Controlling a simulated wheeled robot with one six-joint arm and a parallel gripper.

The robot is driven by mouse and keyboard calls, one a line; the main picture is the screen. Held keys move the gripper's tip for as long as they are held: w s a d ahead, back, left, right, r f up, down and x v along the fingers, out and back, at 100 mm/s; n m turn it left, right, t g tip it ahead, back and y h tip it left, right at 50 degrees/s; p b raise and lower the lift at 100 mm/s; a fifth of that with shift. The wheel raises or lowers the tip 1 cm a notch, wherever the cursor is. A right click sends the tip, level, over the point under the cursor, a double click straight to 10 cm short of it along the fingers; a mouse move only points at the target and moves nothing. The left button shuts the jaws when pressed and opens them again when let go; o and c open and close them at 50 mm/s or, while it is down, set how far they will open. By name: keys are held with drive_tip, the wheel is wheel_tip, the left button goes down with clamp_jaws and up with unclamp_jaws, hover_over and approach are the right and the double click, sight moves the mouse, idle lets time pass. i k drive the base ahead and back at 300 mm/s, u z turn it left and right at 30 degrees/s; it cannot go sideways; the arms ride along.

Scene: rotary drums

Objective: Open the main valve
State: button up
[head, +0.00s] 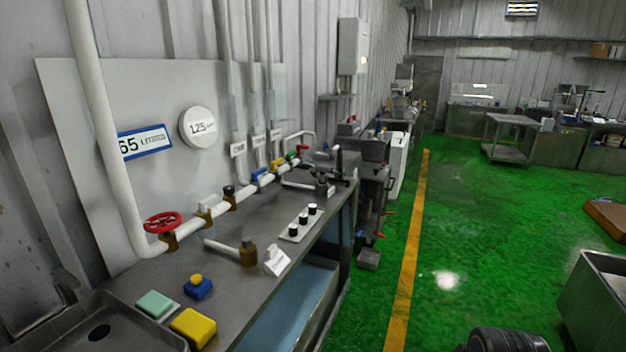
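A red handwheel (163,222) sits on the white pipe at the left, just above the metal bench. It is the largest valve in view, but no readable label marks it as the main valve. Whether it is open or closed cannot be told. Smaller valves with a blue handle (257,174), a green handle (291,156) and a red handle (302,149) sit farther along the same pipe. My gripper is not in view. A dark rounded part at the bottom right edge looks like part of my arm, far from the handwheel.
A metal bin (600,290) stands at the right. The green floor between is clear.

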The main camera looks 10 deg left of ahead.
sight(166, 228)
drive_tip(key=u, duration=1.2)
drive_tip(key=i, duration=0.85)
drive_tip(key=z, duration=0.1)
drive_tip(key=k, duration=1)
drive_tip(key=u, duration=0.65)
drive_tip(key=k, duration=0.7)
drive_tip(key=z, duration=0.6)
drive_tip(key=i, duration=1.45)
drive_tip(key=u, duration=0.85)
drive_tip(key=i, duration=0.3)
drive_tip(key=u, duration=0.35)
